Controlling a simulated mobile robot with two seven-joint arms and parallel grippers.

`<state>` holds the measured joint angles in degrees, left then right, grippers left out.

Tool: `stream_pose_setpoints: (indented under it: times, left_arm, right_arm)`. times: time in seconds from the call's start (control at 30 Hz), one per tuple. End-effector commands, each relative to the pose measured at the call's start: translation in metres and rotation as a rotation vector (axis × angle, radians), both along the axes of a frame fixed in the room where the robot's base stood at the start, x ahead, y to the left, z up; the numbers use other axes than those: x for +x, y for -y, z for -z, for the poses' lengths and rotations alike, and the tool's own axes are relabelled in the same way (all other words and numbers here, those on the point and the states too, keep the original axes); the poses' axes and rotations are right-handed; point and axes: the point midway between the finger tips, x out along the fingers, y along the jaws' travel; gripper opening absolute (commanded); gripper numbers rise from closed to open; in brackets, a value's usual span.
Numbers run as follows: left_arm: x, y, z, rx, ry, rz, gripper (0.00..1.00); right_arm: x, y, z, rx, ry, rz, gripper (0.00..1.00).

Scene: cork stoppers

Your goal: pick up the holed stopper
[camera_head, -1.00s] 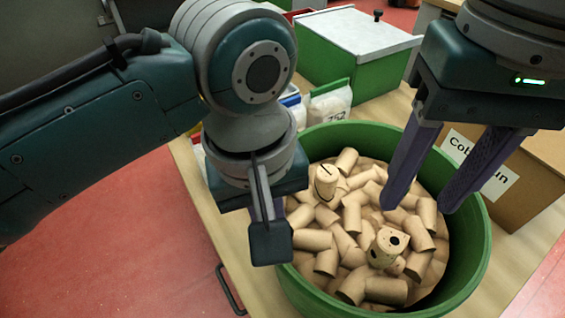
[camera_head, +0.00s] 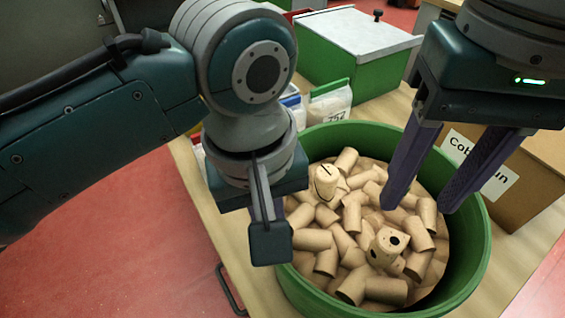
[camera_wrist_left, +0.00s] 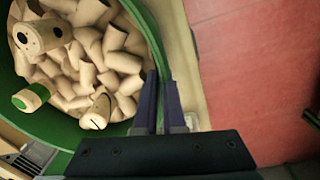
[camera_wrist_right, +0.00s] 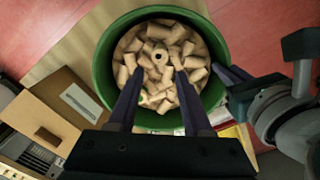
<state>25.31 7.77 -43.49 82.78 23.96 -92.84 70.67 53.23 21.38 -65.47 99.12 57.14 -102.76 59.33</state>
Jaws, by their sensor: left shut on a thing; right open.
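The holed stopper (camera_head: 388,246) is a pale cork piece with dark round holes. It lies on top of the heap of stoppers in the green tub (camera_head: 470,280), toward the near side. It also shows in the left wrist view (camera_wrist_left: 42,37) and in the right wrist view (camera_wrist_right: 160,56). My right gripper (camera_head: 418,208) is open and empty above the tub, its fingers apart over the heap and clear of the holed stopper. My left gripper (camera_head: 270,240) is at the tub's left side, its fingers close together on the rim; the grip itself is partly hidden.
A stopper with a dark line (camera_head: 326,181) and one with a green band (camera_wrist_left: 32,97) lie among many plain stoppers. A labelled cardboard box (camera_head: 530,180) stands right of the tub. A green box with a pale lid (camera_head: 355,60) and a bag (camera_head: 330,102) are behind.

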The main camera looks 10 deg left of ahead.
Motion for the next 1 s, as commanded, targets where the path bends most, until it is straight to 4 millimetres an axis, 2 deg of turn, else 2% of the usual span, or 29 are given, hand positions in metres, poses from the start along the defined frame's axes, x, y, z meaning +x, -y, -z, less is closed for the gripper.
stream_pose_setpoints:
  times: [0.3, 0.5, 0.7, 0.77, 1.0]
  left_arm:
    - [0.000, 0.000, -0.001, -0.001, 0.000, 0.000, 0.00]
    - [0.000, 0.000, -0.001, -0.001, 0.000, 0.000, 0.00]
    - [0.000, 0.000, -0.001, -0.001, 0.000, 0.000, 0.00]
    - [0.000, 0.000, -0.001, -0.001, 0.000, 0.000, 0.00]
    - [0.000, 0.000, -0.001, -0.001, 0.000, 0.000, 0.00]
  right_arm:
    - [0.000, 0.000, 0.000, 0.000, 0.000, 0.000, 0.50]
    - [0.000, -0.002, -0.005, 0.006, 0.002, -0.063, 0.71]
    - [0.000, 0.004, -0.011, 0.004, -0.002, -0.161, 0.73]
    - [0.000, 0.005, -0.006, 0.002, -0.003, -0.171, 0.73]
    - [0.000, 0.006, 0.037, -0.003, -0.005, -0.172, 0.73]
